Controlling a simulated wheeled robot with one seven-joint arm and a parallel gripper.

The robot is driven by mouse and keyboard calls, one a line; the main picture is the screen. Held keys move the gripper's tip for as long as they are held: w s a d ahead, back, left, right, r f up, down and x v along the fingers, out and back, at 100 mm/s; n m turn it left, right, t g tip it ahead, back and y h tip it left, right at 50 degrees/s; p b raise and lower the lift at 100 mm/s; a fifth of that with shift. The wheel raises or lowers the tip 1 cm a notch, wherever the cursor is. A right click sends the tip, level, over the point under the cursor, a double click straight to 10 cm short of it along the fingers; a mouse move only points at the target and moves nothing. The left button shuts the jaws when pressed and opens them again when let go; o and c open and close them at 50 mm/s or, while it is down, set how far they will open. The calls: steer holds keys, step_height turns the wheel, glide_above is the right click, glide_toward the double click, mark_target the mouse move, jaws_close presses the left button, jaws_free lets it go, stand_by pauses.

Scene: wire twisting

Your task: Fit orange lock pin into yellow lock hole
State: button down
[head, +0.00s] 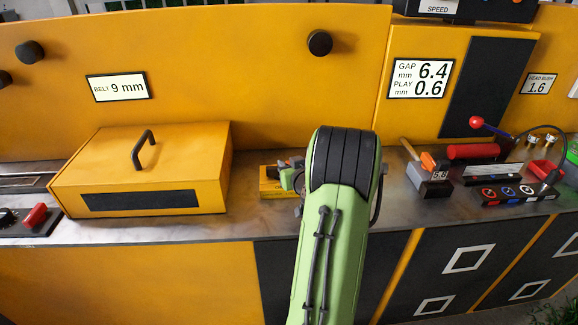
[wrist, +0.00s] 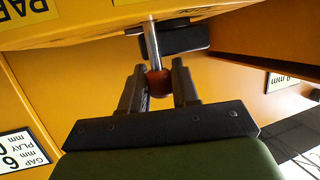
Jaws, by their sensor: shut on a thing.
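The orange lock pin shows in the wrist view as a dark orange knob (wrist: 158,84) with a bright metal shaft (wrist: 152,42). My gripper (wrist: 158,74) is shut on the knob, one dark finger on each side. The shaft runs up in the picture to the edge of a yellow body (wrist: 95,32) with a black part (wrist: 183,38) beside it. The lock hole is not visible, and I cannot tell whether the shaft's end is inside it. In the head view my green and black arm hides the gripper and pin. A small yellow block (head: 270,190) shows left of the arm.
A yellow box with a handle (head: 150,185) stands on the counter to the left. Bare counter shows (head: 395,205) between arm and grey block.

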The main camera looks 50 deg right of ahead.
steer(key=shift+r+p, duration=0.75)
steer(key=shift+r, duration=1.05)
steer(key=shift+b, duration=1.25)
steer(key=shift+f, duration=1.9)
steer(key=c, duration=0.8)
jaws_free()
steer(key=shift+f, duration=0.1)
steer(key=shift+o, duration=0.2)
steer(key=shift+a, duration=0.1)
